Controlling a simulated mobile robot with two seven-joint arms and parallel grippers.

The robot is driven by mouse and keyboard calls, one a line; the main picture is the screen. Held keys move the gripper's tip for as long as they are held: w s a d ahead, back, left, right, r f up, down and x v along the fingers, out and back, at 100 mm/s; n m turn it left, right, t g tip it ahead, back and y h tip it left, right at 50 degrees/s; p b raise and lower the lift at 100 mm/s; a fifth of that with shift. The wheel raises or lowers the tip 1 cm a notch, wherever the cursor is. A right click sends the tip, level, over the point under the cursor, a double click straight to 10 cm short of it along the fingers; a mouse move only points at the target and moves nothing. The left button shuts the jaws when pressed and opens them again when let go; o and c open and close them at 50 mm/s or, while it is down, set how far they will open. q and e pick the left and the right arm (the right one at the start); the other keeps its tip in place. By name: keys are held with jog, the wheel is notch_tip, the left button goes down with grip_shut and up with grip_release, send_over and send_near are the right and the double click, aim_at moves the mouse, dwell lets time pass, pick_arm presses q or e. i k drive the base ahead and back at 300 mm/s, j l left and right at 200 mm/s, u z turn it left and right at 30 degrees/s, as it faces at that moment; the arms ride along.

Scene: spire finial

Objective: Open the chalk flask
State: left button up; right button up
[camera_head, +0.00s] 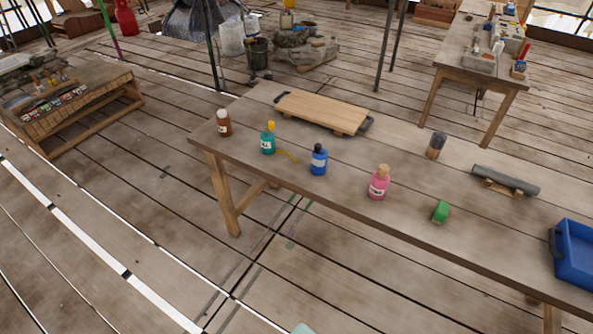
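Several small labelled flasks stand upright along the near edge of a long wooden table (335,185). From left to right they are a brown flask with a white cap (224,127), a teal flask with a yellow cap (267,142), a blue flask with a black cap (318,163) and a pink flask with a cork-coloured stopper (379,186). All four have their tops on. The labels are too small to read, so I cannot tell which is the chalk flask.
Plank floor lies open in front.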

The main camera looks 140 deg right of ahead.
aim_at(378, 187)
jog(key=z, duration=5.3)
